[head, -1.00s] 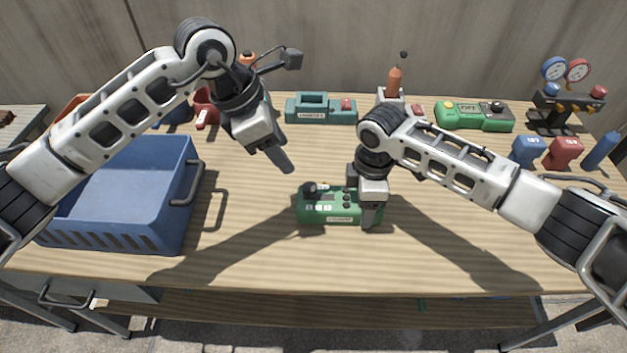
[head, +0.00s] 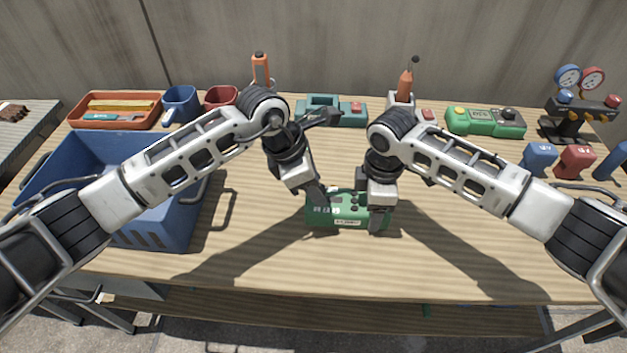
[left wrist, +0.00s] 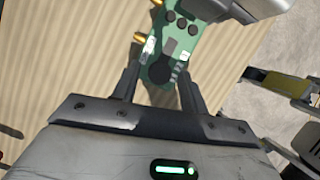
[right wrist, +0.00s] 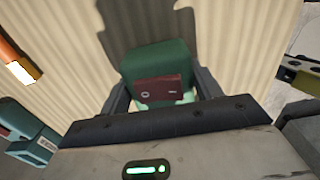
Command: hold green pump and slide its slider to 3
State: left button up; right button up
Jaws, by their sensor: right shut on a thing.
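The green pump (head: 345,210) lies on the wooden table, its label facing the front edge. My right gripper (head: 379,213) is shut on its right end. In the right wrist view, the pump's green end with a dark red panel (right wrist: 160,88) sits between the fingers. My left gripper (head: 319,196) is at the pump's left end. In the left wrist view, the open fingers (left wrist: 158,90) are on either side of a dark round knob (left wrist: 160,70) on the pump's top, with clear gaps. In the head view the left gripper hides this knob. The slider's setting cannot be read.
A blue crate (head: 203,205) stands at the left, under my left arm. Behind are an orange tray (head: 75,112), mugs, a teal device (head: 340,118) and another green device (head: 485,123). A gauge stand (head: 568,115) is at the right. The table in front of the pump is clear.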

pick_arm(q)
grip_shut()
jog(key=shift+d, duration=1.95)
jog(key=shift+o, duration=1.2)
grip_release()
jog(key=v, duration=1.2)
jog(key=shift+a, duration=0.15)
